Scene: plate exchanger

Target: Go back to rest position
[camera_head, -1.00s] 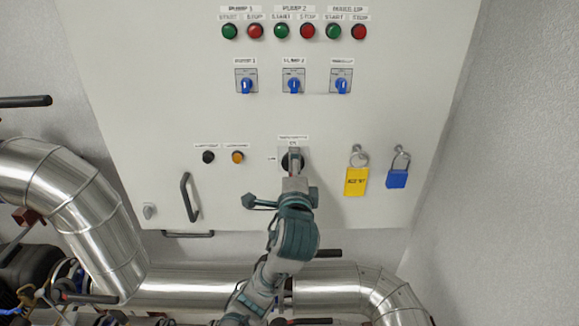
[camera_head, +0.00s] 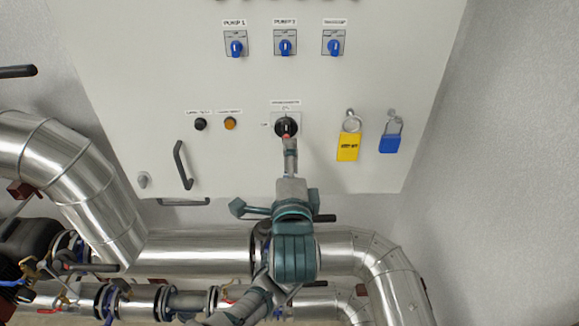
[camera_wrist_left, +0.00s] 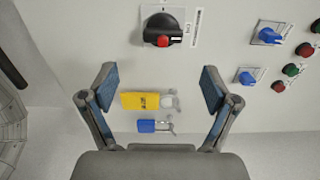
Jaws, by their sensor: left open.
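My left gripper (camera_head: 290,155) is in front of the white control panel, just below the black rotary switch (camera_head: 286,127) in the head view. In the left wrist view the gripper (camera_wrist_left: 158,82) is open, with blue-padded fingers wide apart and nothing between them touching. The black switch with a red part (camera_wrist_left: 163,30) is beyond the fingertips, apart from them. My right gripper is not in view.
A yellow tag (camera_head: 348,147) and a blue padlock (camera_head: 390,143) hang on the panel (camera_head: 240,90). Blue selector switches (camera_head: 285,47) sit above. A black handle (camera_head: 182,165) sticks out at left. Large metal pipes (camera_head: 190,250) run below; the right wall (camera_head: 500,150) is bare.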

